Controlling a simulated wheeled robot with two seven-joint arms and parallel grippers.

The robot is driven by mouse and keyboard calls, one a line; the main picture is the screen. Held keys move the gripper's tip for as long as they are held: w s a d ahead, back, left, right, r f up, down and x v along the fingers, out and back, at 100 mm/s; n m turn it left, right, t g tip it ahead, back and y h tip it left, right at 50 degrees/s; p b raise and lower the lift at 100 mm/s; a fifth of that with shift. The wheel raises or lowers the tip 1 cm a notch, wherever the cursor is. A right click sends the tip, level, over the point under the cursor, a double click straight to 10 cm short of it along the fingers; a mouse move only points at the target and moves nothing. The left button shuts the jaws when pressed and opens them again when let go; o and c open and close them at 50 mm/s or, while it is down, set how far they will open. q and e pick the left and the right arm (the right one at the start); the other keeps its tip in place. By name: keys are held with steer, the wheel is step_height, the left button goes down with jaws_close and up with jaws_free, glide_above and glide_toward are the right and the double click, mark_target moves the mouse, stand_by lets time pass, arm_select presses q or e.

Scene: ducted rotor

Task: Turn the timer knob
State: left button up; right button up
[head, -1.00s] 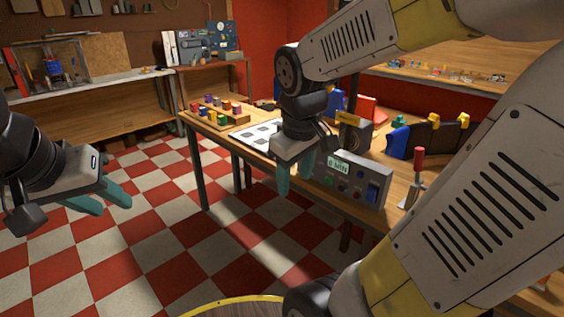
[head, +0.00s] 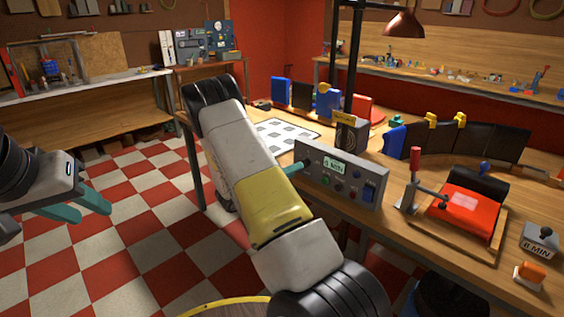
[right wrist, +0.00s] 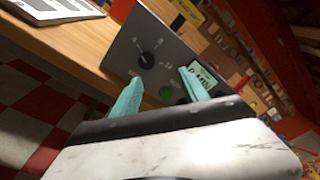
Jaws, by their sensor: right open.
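The timer knob (right wrist: 148,59) is a black dial on the left part of the grey control box (head: 366,204), seen in the right wrist view. The box also has a small display (head: 334,165) reading what looks like 0 MIN and a green button (right wrist: 167,93). My right gripper (right wrist: 160,76) is open, its teal fingers pointing at the box face around the knob area, apart from the knob as far as I can tell. In the head view my arm hides most of it; a teal finger shows by the box's left end. My left gripper (head: 85,205) hangs over the floor, fingers apart and empty.
The box stands at the front edge of the wooden workbench (head: 400,228). To its right are a red-handled lever (head: 414,165), a red press pad (head: 470,208) and an 8 MIN block (head: 538,243). A dark post (head: 353,60) rises behind the box.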

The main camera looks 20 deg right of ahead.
mark_target(306, 163)
steer(key=w+d, duration=0.1)
steer(key=d, duration=0.1)
steer(key=w+d+f+n+t, duration=0.1)
steer(key=w+d, duration=0.1)
steer(key=w+d+n, duration=0.1)
steer(key=d, duration=0.1)
steer(key=shift+w+d+f, duration=0.25)
steer(key=shift+w+f, duration=0.05)
steer(key=shift+w, duration=0.05)
steer(key=shift+t, duration=0.3)
jaws_close()
